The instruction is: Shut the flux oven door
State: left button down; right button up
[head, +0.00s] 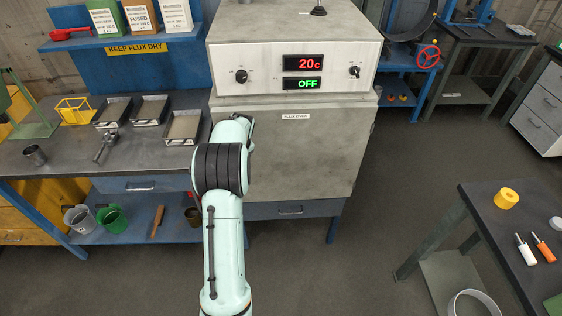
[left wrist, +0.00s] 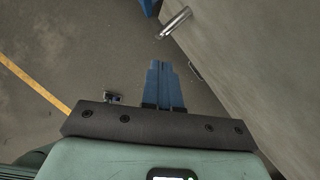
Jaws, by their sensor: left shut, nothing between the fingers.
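The flux oven (head: 295,50) stands at the middle back of the head view, its displays reading 20c and OFF. Its grey door (head: 300,155), labelled near the top, lies below the control panel and looks flush or nearly so; I cannot tell if it is fully shut. My left arm covers the door's left side and hides my left gripper in the head view. In the left wrist view my left gripper (left wrist: 164,66) is shut and empty, beside the grey door face (left wrist: 255,60). A metal bar handle (left wrist: 175,22) is just beyond the fingertips. My right gripper is out of view.
A workbench (head: 60,155) with several metal trays stands left of the oven. A drawer (head: 285,210) lies below the door. A dark table (head: 500,240) with a yellow roll (head: 505,198) is at the right. The floor between is clear.

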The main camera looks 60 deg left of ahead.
pick_arm(q)
jog(key=v, duration=1)
jog(key=shift+d+r, duration=0.35)
jog(key=shift+d, duration=0.05)
jog(key=shift+s, duration=0.1)
